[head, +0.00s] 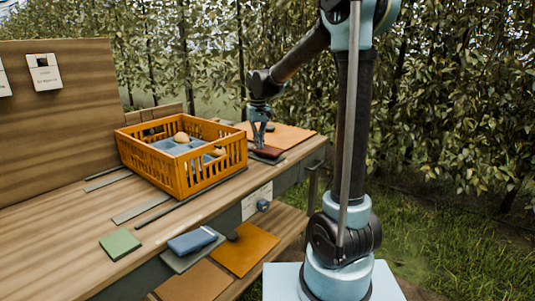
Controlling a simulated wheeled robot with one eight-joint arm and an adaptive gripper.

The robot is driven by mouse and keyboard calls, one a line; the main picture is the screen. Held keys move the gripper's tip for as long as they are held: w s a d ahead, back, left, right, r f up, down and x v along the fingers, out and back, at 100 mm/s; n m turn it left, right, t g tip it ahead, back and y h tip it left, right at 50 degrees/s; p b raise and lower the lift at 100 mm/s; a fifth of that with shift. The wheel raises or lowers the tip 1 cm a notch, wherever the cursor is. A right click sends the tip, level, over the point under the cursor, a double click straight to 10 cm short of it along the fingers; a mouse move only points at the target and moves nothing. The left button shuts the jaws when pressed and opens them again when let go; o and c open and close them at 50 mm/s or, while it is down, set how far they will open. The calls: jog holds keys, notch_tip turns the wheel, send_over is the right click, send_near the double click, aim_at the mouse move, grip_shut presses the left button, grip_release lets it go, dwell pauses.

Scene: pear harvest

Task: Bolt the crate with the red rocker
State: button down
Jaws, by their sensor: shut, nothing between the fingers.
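The orange crate (210,177) stands on the wooden bench, with a blue-grey insert and a few round pale fruits inside. The red rocker (268,153) lies on a dark base on the bench, just right of the crate. My gripper (259,146) is shut and points down at the rocker's left end. Its fingertips are at or just above the rocker; I cannot tell whether they touch it. The gripper holds nothing. No bolt can be made out at the crate.
An orange mat (292,136) lies behind the rocker. A green pad (120,243) is at the bench's front left, and a blue block (192,239) sits on a plate at the front edge. A lower shelf (284,225) is below. A wooden backboard (60,120) stands at left.

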jog(key=shift+r, duration=3.5)
jog(key=s+d+f+m+t, duration=0.15)
jog(key=s+d+f, duration=0.25)
jog(key=s+d, duration=0.65)
jog(key=s+d+f+m, duration=0.2)
jog(key=s+d+f, duration=0.2)
jog(key=s+d, duration=0.65)
jog(key=s+f, duration=0.9)
jog(key=s, duration=0.1)
jog(key=shift+s+d+f+m+t, duration=0.25)
jog(key=shift+s+d+m+t, duration=0.05)
jog(key=shift+d+m+t, duration=0.1)
